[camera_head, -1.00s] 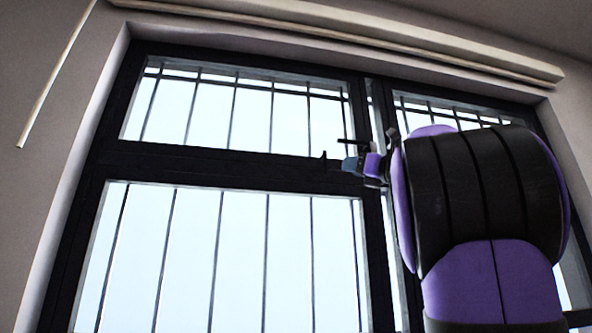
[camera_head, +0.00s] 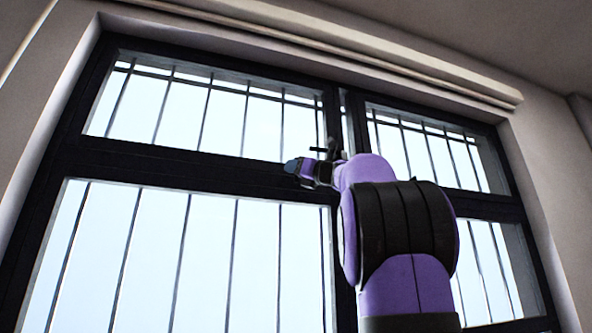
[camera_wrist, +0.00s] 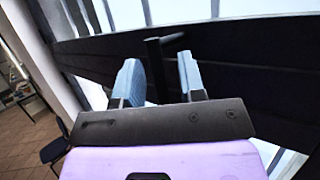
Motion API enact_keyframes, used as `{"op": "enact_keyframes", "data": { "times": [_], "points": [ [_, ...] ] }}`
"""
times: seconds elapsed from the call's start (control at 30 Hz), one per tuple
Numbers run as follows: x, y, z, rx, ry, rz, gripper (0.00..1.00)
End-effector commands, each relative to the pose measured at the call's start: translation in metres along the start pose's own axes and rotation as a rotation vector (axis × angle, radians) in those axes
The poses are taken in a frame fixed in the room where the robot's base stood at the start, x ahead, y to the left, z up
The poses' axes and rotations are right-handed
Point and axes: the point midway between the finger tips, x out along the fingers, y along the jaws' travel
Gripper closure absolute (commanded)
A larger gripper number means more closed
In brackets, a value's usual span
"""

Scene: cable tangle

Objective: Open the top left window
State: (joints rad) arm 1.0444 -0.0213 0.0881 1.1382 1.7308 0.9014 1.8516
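The top left window (camera_head: 205,112) is a barred pane in a black frame, and it looks closed. My gripper (camera_head: 293,167) is at the dark rail under this window, near its right end. In the wrist view my gripper (camera_wrist: 160,80) has two blue-grey fingers spread apart. A black handle (camera_wrist: 156,68) with a bent top stands between them in the picture. It looks closer to the left finger, with a gap to the right finger. I cannot tell whether it touches the left one.
A top right window (camera_head: 425,150) and large lower panes (camera_head: 180,255) share the black frame. A pale rail (camera_head: 330,50) runs along the wall above. In the wrist view, a dark chair (camera_wrist: 55,150) stands on a brown tiled floor (camera_wrist: 25,140) far below.

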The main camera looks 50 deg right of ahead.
Motion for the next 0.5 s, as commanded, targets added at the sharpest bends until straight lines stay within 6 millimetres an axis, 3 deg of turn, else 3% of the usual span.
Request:
{"op": "enact_keyframes", "data": {
  "times": [0.23,0.4,0.5],
  "points": [
    [0.0006,0.0001,0.0000,0.000,0.000,0.000,0.63],
    [0.0006,0.0005,0.0000,0.000,0.000,0.001,1.00],
    [0.0008,0.0010,0.0002,0.000,0.000,0.002,1.00]
  ]
}}
